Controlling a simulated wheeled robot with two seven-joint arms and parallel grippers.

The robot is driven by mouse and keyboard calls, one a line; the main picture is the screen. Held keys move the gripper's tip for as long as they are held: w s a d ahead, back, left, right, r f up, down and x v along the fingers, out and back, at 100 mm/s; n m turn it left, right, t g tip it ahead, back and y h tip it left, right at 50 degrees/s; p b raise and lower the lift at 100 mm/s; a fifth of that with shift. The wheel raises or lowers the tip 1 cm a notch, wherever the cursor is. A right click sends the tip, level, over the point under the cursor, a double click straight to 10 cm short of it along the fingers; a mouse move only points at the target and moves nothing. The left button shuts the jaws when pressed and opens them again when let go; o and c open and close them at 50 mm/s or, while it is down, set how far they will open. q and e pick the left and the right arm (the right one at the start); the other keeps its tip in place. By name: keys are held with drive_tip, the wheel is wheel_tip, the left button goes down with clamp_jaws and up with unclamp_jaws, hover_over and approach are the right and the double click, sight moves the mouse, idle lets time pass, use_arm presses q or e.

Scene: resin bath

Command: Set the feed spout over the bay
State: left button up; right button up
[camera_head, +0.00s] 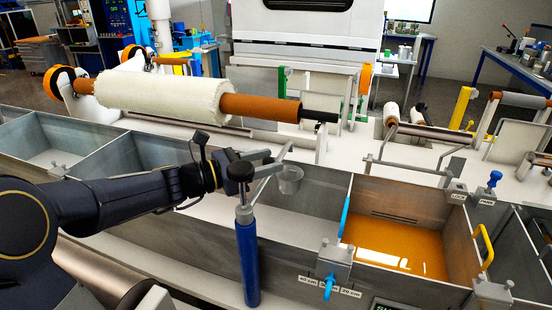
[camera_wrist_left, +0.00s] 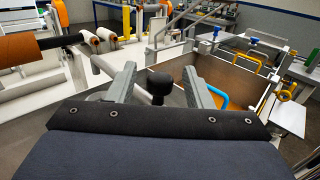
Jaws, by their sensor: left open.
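The feed spout's blue post (camera_head: 248,262) stands upright at the near wall of the trough, with grey fittings and a black knob (camera_head: 241,171) on top. A grey cup-like end (camera_head: 290,179) hangs just right of the post, left of the bay. The bay (camera_head: 395,245) is a steel compartment with orange resin in it. My left gripper (camera_head: 264,163) is at the post's top. In the left wrist view its open fingers (camera_wrist_left: 160,88) stand either side of the black knob (camera_wrist_left: 159,82); I cannot tell whether they touch it. My right gripper is not in view.
A blue handle (camera_head: 345,216) is on the bay's left divider and a yellow handle (camera_head: 486,246) on its right wall. A white fabric roll (camera_head: 165,95) on an orange core lies behind the trough.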

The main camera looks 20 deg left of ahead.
use_arm(q)
drive_tip(key=shift+x, duration=1.4)
clamp_jaws()
